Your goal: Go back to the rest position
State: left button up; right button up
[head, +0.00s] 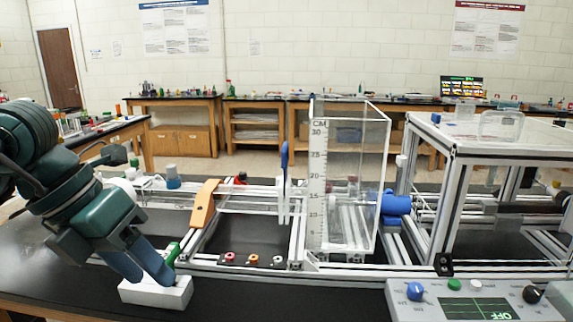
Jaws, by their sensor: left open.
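My left gripper (152,272), dark teal, comes in from the left and points down. Its fingers are open at a white block (165,292) on the black bench, near the front left corner of the extrusion frame (330,268). A small green part (172,252) shows just behind the fingers. The fingers hide part of the block, and I cannot tell whether they touch it. My right gripper is not in view.
An orange bracket (204,205) stands on the frame right of my gripper. A clear tank (345,180) with a centimetre scale stands mid-frame. A control box (478,300) is front right. The bench front between block and box looks clear.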

pick_arm(q)
jog(key=s+d+n+g+h+p, duration=0.1)
jog(key=s+d+g+h, duration=0.1)
jog(key=d+h, duration=0.55)
jog(key=s+d+n+g+h, duration=0.1)
jog(key=d+n+g+h, duration=0.15)
jog(key=d+h, duration=0.5)
jog(key=w+a+f+n+t+y, duration=0.3)
jog(key=f+n+t, duration=0.2)
jog(key=n+t, duration=0.3)
jog(key=w+a+f+n+t+y+p, duration=0.1)
jog(key=w+a+f+n+t+y, duration=0.15)
jog(key=f+n+t, duration=0.55)
jog(key=w+a+f+n+t+y, duration=0.25)
jog(key=n+t+y, duration=0.2)
jog(key=n, duration=0.55)
jog(key=s+a+f+n+g+y, duration=0.1)
jog(key=s+f+n+g+y, duration=0.1)
jog(key=s+f, duration=0.2)
jog(key=s+a+f+n+g+y, duration=0.1)
jog(key=s+f+n+g+y, duration=0.1)
jog(key=f, duration=0.9)
jog(key=s+a+f+n+g+y, duration=0.1)
jog(key=s+f+n+g+y, duration=0.1)
jog(key=s+f, duration=0.5)
jog(key=shift+f+n+g+p, duration=0.15)
jog(key=shift+n+g+p, duration=0.15)
jog(key=shift+n+g, duration=0.4)
jog(key=shift+a, duration=0.1)
